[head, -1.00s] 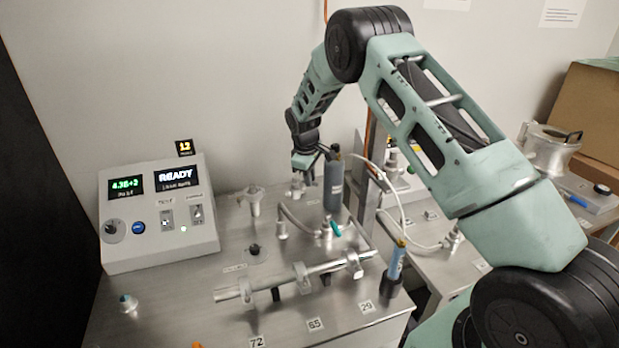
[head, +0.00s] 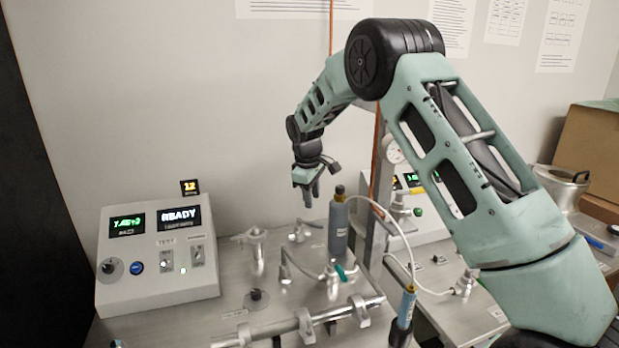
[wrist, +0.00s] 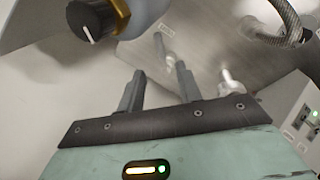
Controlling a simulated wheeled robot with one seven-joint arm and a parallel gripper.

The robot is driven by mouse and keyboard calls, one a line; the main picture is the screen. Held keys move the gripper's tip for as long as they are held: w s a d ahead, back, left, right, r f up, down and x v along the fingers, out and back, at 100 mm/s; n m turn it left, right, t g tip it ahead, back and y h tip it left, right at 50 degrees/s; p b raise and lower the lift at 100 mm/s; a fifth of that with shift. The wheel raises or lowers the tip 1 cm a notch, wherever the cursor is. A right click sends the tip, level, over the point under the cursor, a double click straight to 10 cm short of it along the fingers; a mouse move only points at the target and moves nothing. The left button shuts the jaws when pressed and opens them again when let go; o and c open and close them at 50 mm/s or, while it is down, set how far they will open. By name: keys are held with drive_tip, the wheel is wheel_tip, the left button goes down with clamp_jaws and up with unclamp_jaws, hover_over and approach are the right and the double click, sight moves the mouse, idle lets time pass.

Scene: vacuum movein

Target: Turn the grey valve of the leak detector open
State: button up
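The leak detector console (head: 158,255) is a grey box at the left with a green reading and a READY display. A grey bottle (head: 338,228) with a dark cap stands on the bench. In the wrist view a black knob (wrist: 92,20) with a white pointer line and a brass collar shows at upper left. I cannot tell for certain which part is the named valve. My gripper (head: 310,197) is above the bench, left of the bottle's top. Its fingers (wrist: 160,75) are apart with nothing between them.
Metal fittings (head: 256,242) stand on the bench behind a clamped horizontal tube (head: 275,328). A blue bottle (head: 406,306) and a looped white hose (head: 404,232) are right of the grey bottle. Space above the bench's left part is clear.

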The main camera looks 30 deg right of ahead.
wheel_tip(320, 180, up, 8)
drive_tip(key=a+b, duration=0.1)
drive_tip(key=shift+s+a, duration=0.15)
drive_tip(key=shift+s, duration=0.3)
drive_tip(key=shift+r, duration=0.1)
